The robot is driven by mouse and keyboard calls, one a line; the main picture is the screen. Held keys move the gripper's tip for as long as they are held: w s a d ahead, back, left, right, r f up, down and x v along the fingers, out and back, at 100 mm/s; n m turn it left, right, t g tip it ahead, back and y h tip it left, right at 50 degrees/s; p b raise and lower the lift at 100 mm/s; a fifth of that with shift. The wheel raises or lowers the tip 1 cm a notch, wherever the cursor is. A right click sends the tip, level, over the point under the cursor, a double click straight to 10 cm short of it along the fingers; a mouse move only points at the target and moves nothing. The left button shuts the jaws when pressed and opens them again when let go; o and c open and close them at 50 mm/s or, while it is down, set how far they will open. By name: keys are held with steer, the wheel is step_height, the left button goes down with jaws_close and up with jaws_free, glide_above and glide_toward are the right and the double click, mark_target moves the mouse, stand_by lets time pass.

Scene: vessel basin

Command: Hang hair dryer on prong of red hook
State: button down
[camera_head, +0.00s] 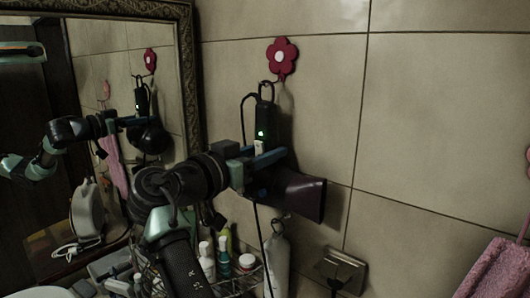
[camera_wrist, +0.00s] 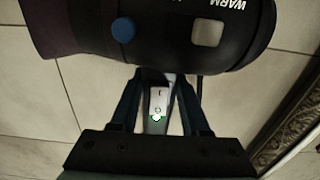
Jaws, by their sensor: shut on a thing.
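The hair dryer (camera_head: 300,196) is dark with a purplish nozzle pointing lower right; its black handle (camera_head: 265,118) points up, with a green light. In the wrist view its body (camera_wrist: 165,32) shows a blue button and a grey one. My gripper (camera_head: 262,157) is shut on the handle, with a finger on each side in the wrist view (camera_wrist: 158,95). The red hook (camera_head: 282,56) is a flower with a white centre on the tiled wall, its thin prong below. The loop (camera_head: 266,87) at the handle's end is at the prong; I cannot tell whether it is on it.
A framed mirror (camera_head: 188,75) on the left reflects my arm, the dryer and the hook. A pink towel (camera_head: 497,270) hangs at the right. The wall right of the hook is clear.

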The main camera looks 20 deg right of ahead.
steer(key=shift+r, duration=0.1)
steer(key=shift+c, duration=1.5)
jaws_free()
steer(key=shift+f, duration=0.2)
steer(key=s+a+r+n+t+y+b, duration=0.1)
steer(key=s+a+n+t+y+b, duration=0.35)
steer(key=a, duration=0.35)
steer(key=s+a+r+n+t+y+b, duration=0.1)
steer(key=s+a+n+t+y+b, duration=0.3)
steer(key=a, duration=0.5)
steer(key=s+r+n+t+y, duration=0.1)
steer(key=s+r+t+y, duration=0.2)
steer(key=s, duration=0.5)
steer(key=s+r+n+t+y, duration=0.1)
steer(key=s+r+t+y, duration=0.2)
steer(key=s, duration=0.6)
step_height(320, 180, up, 3)
steer(key=t, duration=0.3)
steer(key=shift+d+f+n, duration=0.2)
steer(key=shift+d+n, duration=0.05)
steer(key=shift+n, duration=0.1)
steer(key=shift+s+y, duration=0.1)
steer(key=shift+y, duration=0.15)
